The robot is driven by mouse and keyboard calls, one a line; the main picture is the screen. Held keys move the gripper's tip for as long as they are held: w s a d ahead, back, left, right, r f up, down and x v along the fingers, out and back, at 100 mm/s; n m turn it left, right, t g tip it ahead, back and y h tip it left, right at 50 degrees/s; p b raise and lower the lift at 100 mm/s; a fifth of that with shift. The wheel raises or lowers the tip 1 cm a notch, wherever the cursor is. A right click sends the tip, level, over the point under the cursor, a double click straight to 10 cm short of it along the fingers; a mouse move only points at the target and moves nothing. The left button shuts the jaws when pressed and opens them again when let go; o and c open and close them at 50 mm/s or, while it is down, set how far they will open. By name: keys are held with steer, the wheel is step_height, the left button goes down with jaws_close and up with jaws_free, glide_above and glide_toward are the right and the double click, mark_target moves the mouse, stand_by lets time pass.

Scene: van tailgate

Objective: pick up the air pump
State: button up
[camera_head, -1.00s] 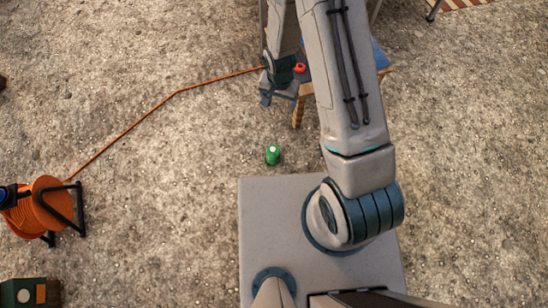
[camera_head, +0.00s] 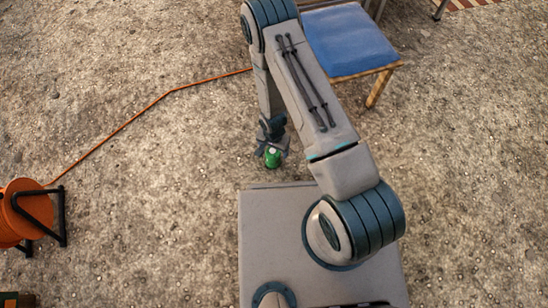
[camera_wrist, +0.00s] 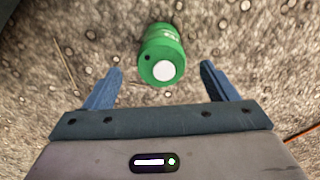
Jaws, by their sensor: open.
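A small green cylinder (camera_head: 272,158) with a white round spot on its end is on the stony ground, just beyond my base; it looks like the air pump, though I cannot be sure. In the wrist view the green cylinder (camera_wrist: 160,42) shows large, centred between and a little beyond the fingertips. My gripper (camera_head: 271,150) is low over it in the head view, partly covering it. In the wrist view my gripper (camera_wrist: 160,70) has its two blue fingers wide apart, one on each side, with gaps between them and the cylinder.
An orange cable reel (camera_head: 20,212) stands at the left, and its orange cable (camera_head: 125,125) runs across the ground behind my gripper. A chair with a blue seat (camera_head: 350,40) stands at the back, partly behind my arm. Ground around the cylinder is clear.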

mark_target(272, 161)
steer(key=shift+a+f+b, duration=0.1)
steer(key=shift+f+b, duration=1.75)
steer(key=shift+f, duration=1.1)
steer(key=shift+w+r, duration=0.1)
steer(key=c, duration=1.3)
